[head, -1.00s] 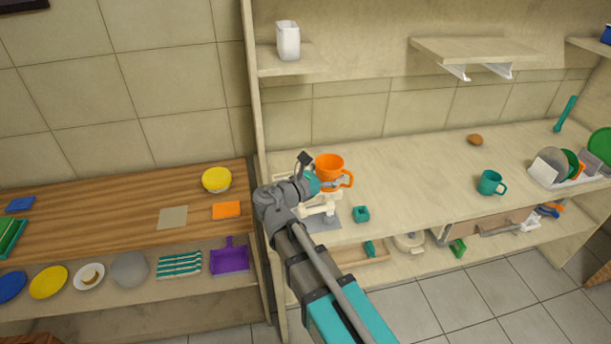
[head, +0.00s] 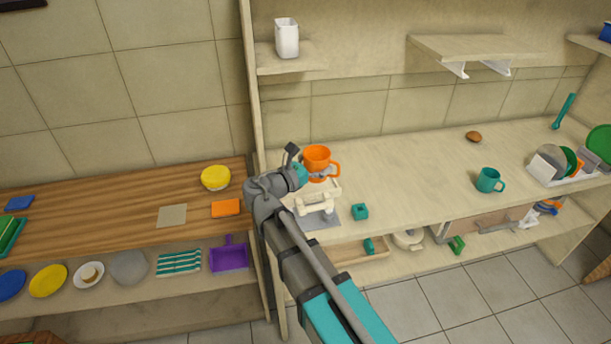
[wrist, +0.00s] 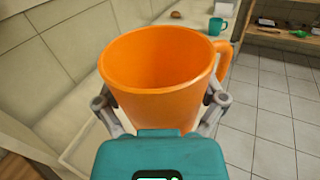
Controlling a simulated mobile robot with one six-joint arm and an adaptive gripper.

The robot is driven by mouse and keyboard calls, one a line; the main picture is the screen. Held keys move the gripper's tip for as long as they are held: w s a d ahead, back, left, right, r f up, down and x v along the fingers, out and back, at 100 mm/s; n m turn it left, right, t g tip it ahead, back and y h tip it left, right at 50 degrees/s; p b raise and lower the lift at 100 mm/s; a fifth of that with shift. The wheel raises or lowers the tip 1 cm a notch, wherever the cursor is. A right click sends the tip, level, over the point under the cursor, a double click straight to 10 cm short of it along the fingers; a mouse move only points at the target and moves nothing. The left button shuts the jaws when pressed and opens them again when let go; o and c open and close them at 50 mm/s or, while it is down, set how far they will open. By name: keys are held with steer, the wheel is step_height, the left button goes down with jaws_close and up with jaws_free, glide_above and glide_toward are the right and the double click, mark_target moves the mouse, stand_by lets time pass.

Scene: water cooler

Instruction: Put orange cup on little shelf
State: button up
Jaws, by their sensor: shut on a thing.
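The orange cup (head: 317,156) is upright and held above the left end of the counter, by the white stand, in the head view. My gripper (head: 311,175) is shut on it. In the wrist view the orange cup (wrist: 160,72) fills the middle, its handle to the right and its inside empty. The fingers of my gripper (wrist: 160,112) close on both sides of its body. A small shelf (head: 478,47) with white brackets is on the wall at the upper right, its top bare. Another short shelf (head: 275,68) at the upper left bears a white container.
The white container (head: 287,38) stands on the upper left shelf. A teal mug (head: 489,180), a teal block (head: 360,212) and a brown item (head: 473,137) are on the counter (head: 415,185). A dish rack (head: 560,170) stands at right. The counter's middle is clear.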

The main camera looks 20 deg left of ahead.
steer(key=w+a+f+b, duration=0.4)
steer(key=w+f, duration=0.1)
steer(key=w+a+f+b, duration=0.2)
steer(key=w+b, duration=0.1)
steer(key=shift+f, duration=0.3)
steer(key=shift+w, duration=0.1)
steer(key=shift+w+a+f+b, duration=0.3)
steer(key=shift+w+f+b, duration=0.1)
steer(key=shift+f+b, duration=0.35)
steer(key=shift+s+f+b, duration=0.1)
steer(key=shift+f+b, duration=1.2)
steer(key=shift+b, duration=0.05)
steer(key=shift+f, duration=0.15)
steer(key=o, duration=0.8)
steer(key=shift+o, duration=0.2)
